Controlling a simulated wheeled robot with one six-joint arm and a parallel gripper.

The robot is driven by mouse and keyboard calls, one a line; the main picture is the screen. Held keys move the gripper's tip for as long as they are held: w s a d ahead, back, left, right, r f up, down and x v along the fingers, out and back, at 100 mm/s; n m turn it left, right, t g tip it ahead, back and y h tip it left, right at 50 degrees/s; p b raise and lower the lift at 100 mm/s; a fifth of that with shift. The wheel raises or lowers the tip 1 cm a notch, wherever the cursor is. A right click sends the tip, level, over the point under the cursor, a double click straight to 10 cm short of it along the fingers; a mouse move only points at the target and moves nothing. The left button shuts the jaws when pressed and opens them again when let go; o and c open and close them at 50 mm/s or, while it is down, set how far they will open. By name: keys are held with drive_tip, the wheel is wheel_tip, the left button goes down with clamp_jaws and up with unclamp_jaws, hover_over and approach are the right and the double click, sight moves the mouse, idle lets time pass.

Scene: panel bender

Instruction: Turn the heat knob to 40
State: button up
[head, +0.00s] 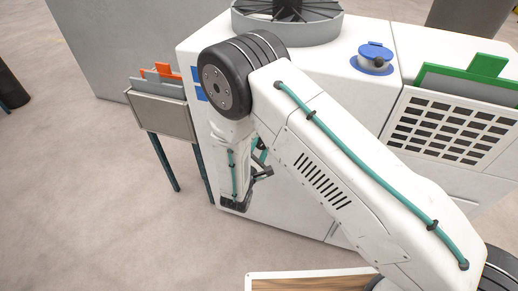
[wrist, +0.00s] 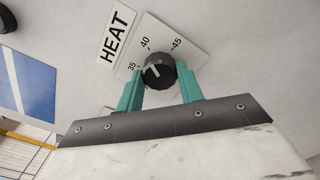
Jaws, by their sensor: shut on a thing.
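The heat knob (wrist: 158,74) is a round black knob on a pale scale plate marked 35, 40 and 45, in the wrist view. A HEAT label (wrist: 117,34) is beside the plate. The knob's white mark is on its left part, toward the 35 side; its exact reading is hard to tell. My gripper (wrist: 160,70) has its teal fingers on either side of the knob and is shut on it. In the head view my gripper (head: 260,164) is at the white machine's front face (head: 290,215); the knob is hidden there by my arm.
A blue-capped fitting (head: 375,58) and a round grille (head: 288,22) are on the machine's top. A bin with orange and grey sheets (head: 160,105) stands at left; a slotted rack with a green sheet (head: 455,125) is at right.

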drive_tip(key=o, duration=1)
drive_tip(key=shift+s, duration=0.1)
drive_tip(key=v, duration=0.7)
drive_tip(key=shift+s+a, duration=0.15)
drive_tip(key=shift+s, duration=0.15)
